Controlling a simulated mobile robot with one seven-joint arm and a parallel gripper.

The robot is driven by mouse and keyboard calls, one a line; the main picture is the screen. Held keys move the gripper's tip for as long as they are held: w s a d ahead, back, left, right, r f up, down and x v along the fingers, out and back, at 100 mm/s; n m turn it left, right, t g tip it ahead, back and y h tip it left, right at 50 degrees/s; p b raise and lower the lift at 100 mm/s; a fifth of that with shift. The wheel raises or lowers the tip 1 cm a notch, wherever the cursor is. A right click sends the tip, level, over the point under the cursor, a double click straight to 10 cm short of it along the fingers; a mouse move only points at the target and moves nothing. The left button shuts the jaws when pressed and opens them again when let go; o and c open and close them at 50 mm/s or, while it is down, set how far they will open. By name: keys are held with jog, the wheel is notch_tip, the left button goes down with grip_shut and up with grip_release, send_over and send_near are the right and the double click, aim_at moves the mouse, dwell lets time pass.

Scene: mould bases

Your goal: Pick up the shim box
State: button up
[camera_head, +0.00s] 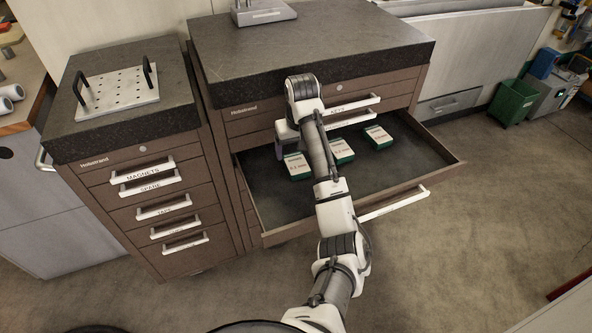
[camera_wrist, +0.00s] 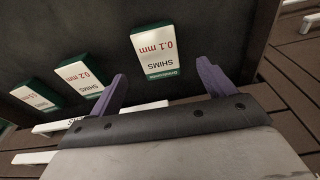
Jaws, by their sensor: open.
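Three green-and-white shim boxes lie flat in an open drawer (camera_head: 270,205). The left one in the head view (camera_head: 298,167) shows in the wrist view as the box labelled 0.1 mm (camera_wrist: 157,50). The middle box (camera_head: 341,153) is labelled 0.2 mm (camera_wrist: 82,75). The third box (camera_head: 378,137) is at the wrist view's left (camera_wrist: 36,95), its label hard to read. My gripper (camera_wrist: 162,68) is open and empty, its purple fingers spread to either side of the 0.1 mm box in the picture. I cannot tell its height above the box. My arm hides part of the drawer.
The drawer's cabinet (camera_head: 310,45) has a dark top overhanging the drawer's back. A smaller cabinet (camera_head: 130,110) with a perforated plate (camera_head: 117,92) stands at left.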

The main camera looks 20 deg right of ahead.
aim_at(296, 162)
jog(key=shift+w+d+f+p, duration=0.1)
jog(key=shift+w+f+p, duration=0.15)
jog(key=shift+f, duration=1.25)
jog(key=shift+w+f+p, duration=0.2)
jog(key=shift+f, duration=1.25)
jog(key=shift+f, duration=0.25)
jog(key=c, duration=1.2)
jog(key=shift+r, duration=0.1)
